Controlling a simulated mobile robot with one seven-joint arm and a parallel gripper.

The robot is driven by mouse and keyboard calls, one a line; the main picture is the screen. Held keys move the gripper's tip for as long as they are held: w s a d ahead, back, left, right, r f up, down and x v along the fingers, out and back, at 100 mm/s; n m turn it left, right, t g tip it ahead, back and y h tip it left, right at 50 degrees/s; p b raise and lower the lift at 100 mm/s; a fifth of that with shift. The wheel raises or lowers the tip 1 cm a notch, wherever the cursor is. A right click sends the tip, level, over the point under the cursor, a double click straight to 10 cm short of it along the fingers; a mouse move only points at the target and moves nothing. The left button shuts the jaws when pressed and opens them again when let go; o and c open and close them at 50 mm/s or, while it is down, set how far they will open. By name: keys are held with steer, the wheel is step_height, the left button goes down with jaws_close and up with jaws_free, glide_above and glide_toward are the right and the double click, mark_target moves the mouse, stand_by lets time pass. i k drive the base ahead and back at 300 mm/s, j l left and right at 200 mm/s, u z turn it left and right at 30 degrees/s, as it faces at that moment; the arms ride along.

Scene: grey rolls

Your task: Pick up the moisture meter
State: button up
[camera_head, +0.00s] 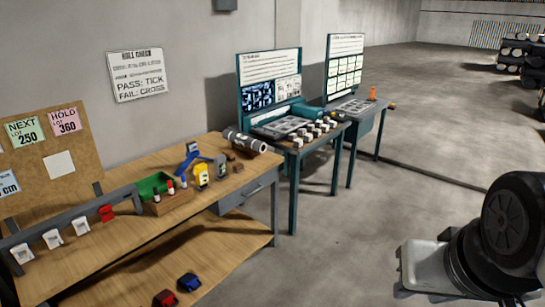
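A yellow handheld device (201,175) with a dark patch stands on the wooden workbench (120,250), near its middle. A grey-green handheld device (221,167) stands just to its right. Either could be the moisture meter; I cannot tell which at this size. Both look upright and uncovered. My gripper is not in view. Only a dark round part and a pale block of my arm show at the lower right, well away from the bench.
Beside the devices are a blue tool (190,156), a green-lined wooden box (158,193) with markers, and a grey roll (245,141). Red (165,298) and blue (189,282) items lie on the lower shelf. Teal-framed tables (293,205) stand behind. Open floor (335,235) lies right of the bench.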

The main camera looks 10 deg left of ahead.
mark_target(201, 169)
steer(key=u, duration=1.2)
steer(key=z, duration=3.85)
steer(key=u, duration=3.8)
steer(key=i+l+u, duration=0.15)
steer(key=i, duration=0.35)
